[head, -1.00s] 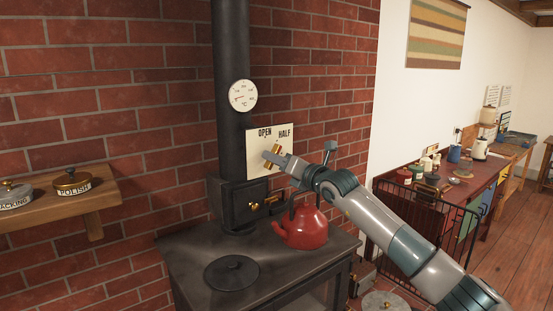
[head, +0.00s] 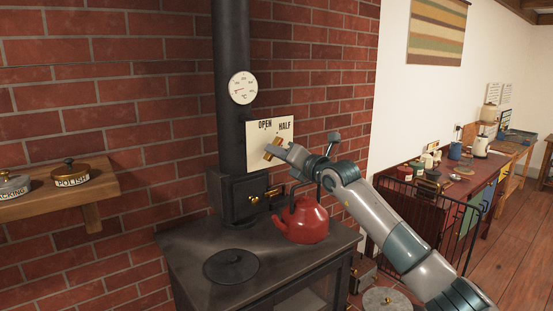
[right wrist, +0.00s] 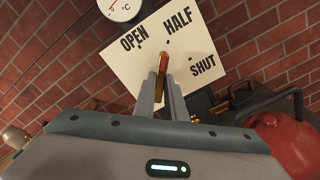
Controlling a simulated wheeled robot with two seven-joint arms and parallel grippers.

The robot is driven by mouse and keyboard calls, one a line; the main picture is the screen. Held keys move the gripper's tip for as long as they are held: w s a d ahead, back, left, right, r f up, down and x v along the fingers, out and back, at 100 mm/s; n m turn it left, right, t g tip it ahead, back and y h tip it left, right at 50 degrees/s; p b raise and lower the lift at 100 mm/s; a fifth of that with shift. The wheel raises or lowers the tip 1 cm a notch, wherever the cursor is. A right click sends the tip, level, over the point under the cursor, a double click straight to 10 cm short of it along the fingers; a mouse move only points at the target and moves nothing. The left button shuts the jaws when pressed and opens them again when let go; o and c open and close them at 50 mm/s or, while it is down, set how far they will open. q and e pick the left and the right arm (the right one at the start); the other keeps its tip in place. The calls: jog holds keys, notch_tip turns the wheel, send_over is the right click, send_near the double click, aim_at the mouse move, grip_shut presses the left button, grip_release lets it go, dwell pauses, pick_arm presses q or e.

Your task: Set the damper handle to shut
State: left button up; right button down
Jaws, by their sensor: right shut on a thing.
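The damper handle (right wrist: 163,66), brass with a red part, stands in front of a cream plate (right wrist: 190,78) marked OPEN, HALF and SHUT. In the right wrist view its tip points close to the dot under HALF. The plate also shows in the head view (head: 254,156), on the wall beside the black flue pipe; SHUT is hidden there behind my arm. My right gripper (head: 273,151) is shut on the handle, with a finger on each side of it in the right wrist view (right wrist: 162,84). My left gripper is not in view.
A red kettle (head: 305,222) stands on the black stove (head: 195,245) just below my right forearm. A round gauge (head: 242,88) is on the flue pipe. A wooden shelf (head: 105,194) with tins is at the left. A wire guard (head: 455,232) stands at the right.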

jog(key=m+p, duration=0.4)
jog(key=m, duration=0.6)
jog(key=shift+f, duration=0.15)
dwell(0.5)
jog(key=c, duration=1.8)
grip_release()
jog(key=shift+w+d, duration=0.1)
